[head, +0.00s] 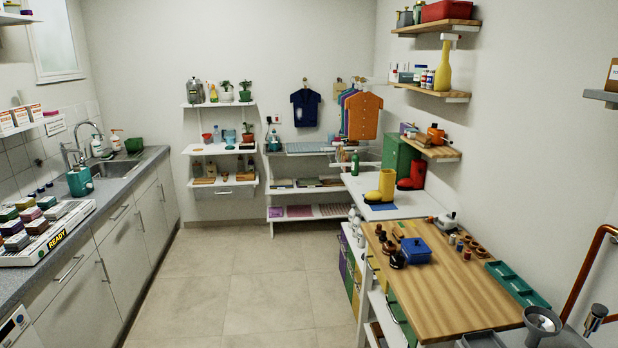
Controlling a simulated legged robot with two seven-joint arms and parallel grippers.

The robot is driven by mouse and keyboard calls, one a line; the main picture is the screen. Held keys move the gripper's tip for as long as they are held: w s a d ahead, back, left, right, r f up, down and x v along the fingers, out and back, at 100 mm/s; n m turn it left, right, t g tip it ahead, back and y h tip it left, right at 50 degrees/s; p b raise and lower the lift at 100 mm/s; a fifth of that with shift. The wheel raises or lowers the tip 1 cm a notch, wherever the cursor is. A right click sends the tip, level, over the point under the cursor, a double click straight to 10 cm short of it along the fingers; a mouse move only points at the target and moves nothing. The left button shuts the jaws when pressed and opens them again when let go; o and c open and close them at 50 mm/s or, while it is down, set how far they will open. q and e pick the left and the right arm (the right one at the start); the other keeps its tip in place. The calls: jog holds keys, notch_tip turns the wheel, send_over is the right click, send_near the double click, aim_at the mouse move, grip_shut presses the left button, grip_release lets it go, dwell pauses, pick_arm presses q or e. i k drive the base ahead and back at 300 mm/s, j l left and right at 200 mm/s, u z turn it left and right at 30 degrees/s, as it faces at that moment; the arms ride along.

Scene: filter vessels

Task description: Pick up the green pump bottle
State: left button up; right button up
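A small green bottle (355,163) stands upright at the far end of the white table (405,208), behind the yellow boots (381,187). It is too small to tell whether its top is a pump. Neither of my grippers shows in the head view.
A long grey counter (110,192) runs along the left wall. The tiled floor (240,290) between them is clear. Stocked shelves (218,149) stand at the back.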

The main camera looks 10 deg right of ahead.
aim_at(354, 158)
jog(key=i, duration=2.25)
jog(key=l+z, duration=0.05)
jog(key=l, duration=0.05)
